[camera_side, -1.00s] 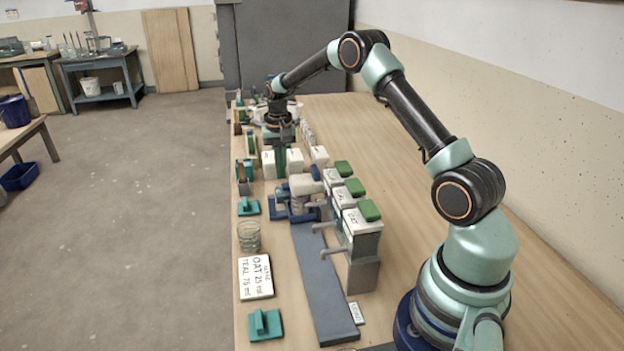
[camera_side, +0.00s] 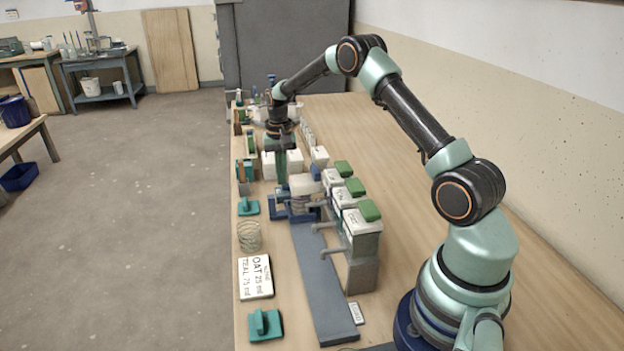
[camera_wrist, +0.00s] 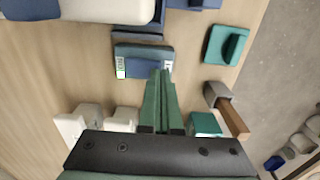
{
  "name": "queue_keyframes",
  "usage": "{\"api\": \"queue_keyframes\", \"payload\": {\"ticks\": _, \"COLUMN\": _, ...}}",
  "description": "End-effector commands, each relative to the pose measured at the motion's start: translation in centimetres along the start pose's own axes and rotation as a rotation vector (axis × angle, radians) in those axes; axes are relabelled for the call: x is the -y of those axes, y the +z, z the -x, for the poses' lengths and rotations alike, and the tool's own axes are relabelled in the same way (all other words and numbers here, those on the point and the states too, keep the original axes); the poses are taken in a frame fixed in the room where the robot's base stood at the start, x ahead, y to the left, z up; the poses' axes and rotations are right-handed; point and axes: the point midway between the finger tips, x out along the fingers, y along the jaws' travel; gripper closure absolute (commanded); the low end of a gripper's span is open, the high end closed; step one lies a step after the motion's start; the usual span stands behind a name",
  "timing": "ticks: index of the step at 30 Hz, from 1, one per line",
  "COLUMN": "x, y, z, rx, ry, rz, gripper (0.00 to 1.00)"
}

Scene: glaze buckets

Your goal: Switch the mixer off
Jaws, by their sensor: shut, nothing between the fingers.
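The mixer has a white head (camera_side: 304,184) over a blue base in the side view; the head's edge also shows at the top of the wrist view (camera_wrist: 108,10). A blue switch box (camera_wrist: 130,52) with a raised blue rocker and a small green-lit label on its left lies by the mixer in the wrist view. My gripper (camera_wrist: 161,73) is shut and empty. Its green fingertips overlap the box's near edge, right of the rocker's middle, in the wrist view; I cannot tell if they touch. In the side view my gripper (camera_side: 283,182) points down beside the mixer head.
Dispensers with green lids (camera_side: 370,211) stand right of the mixer. A grey rail (camera_side: 322,285) runs toward the camera. White containers (camera_side: 268,165) stand behind the gripper.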

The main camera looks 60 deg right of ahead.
Motion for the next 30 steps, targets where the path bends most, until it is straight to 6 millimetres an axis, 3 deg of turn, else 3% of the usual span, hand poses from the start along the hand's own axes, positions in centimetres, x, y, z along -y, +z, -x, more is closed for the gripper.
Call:
{"api": "queue_keyframes", "payload": {"ticks": 17, "x": 0.0, "y": 0.0, "z": -0.7, "rx": -0.001, "ry": 0.0, "rz": 0.0, "gripper": 1.0}}
{"api": "queue_keyframes", "payload": {"ticks": 30, "x": 0.0, "y": -0.1, "z": 3.1, "rx": -0.002, "ry": -0.001, "rz": 0.0, "gripper": 1.0}}
